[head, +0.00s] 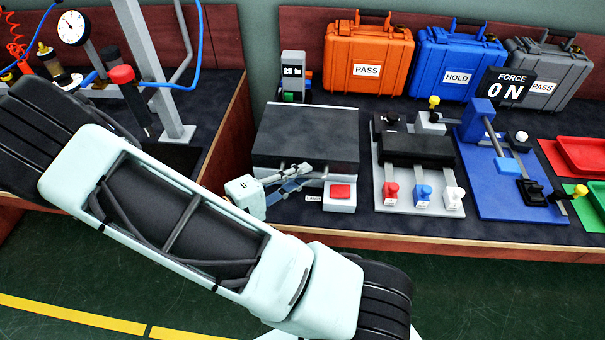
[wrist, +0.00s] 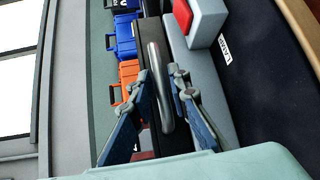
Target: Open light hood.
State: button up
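The light hood (head: 305,135) is a dark, flat-topped box on the bench, and it looks closed. In the wrist view, a grey bar handle (wrist: 155,60) runs along its dark front (wrist: 153,142). My gripper (head: 300,175) is at the hood's front edge in the head view. In the wrist view, my gripper (wrist: 160,78) is open, with one finger on each side of the handle. I cannot tell whether either finger touches it. In the head view the gripper and wrist hide part of the hood's front.
A red button (head: 340,191) on a grey box is right of the gripper, near a LAMP label (wrist: 225,49). A switch fixture (head: 418,150) and a blue fixture (head: 505,165) stand further right. Orange (head: 367,50), blue (head: 458,60) and grey (head: 545,70) cases line the back.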

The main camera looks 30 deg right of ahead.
jog(key=shift+d, duration=0.5)
jog(key=shift+c, duration=0.2)
grip_shut()
